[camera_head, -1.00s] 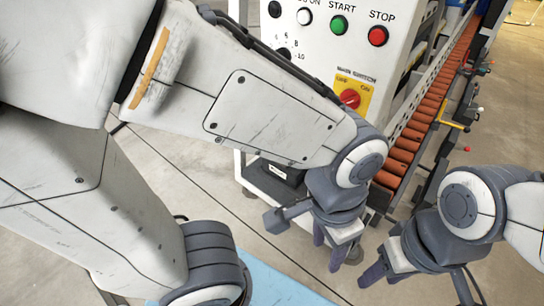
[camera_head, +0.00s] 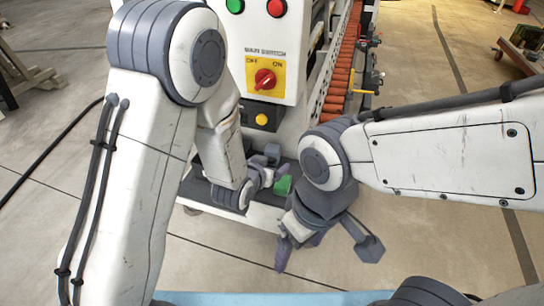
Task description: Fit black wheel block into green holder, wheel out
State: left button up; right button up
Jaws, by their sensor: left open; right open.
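A small green part, which looks like the green holder (camera_head: 283,186), sits on the machine's low front ledge, partly hidden by my grippers. My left gripper (camera_head: 266,180) is just left of it, small in the picture, with its jaws open. I cannot tell whether it touches the green part. My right gripper (camera_head: 300,247) is open and empty, lower and closer, with its fingers pointing down in front of the ledge. I cannot make out the black wheel block; it may be hidden behind my arms.
The white machine cabinet carries a red switch on a yellow plate (camera_head: 264,79) and a yellow button box (camera_head: 262,120). An orange roller conveyor (camera_head: 340,75) runs back from it. A light blue surface (camera_head: 255,298) lies at the bottom edge. Open floor lies to the right.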

aim_at(271, 151)
pick_arm(q)
jog(key=shift+w+a+f+t+b, duration=0.3)
jog(key=shift+w+a+f+t, duration=0.55)
jog(key=shift+w+f+t, duration=0.25)
jog(key=shift+w+a+f+n+t, duration=0.1)
jog(key=shift+w+a+n+t, duration=0.2)
jog(key=x, duration=0.5)
jog(key=shift+p+x, duration=0.6)
jog(key=shift+x, duration=2)
jog(key=shift+f, duration=0.15)
grip_shut()
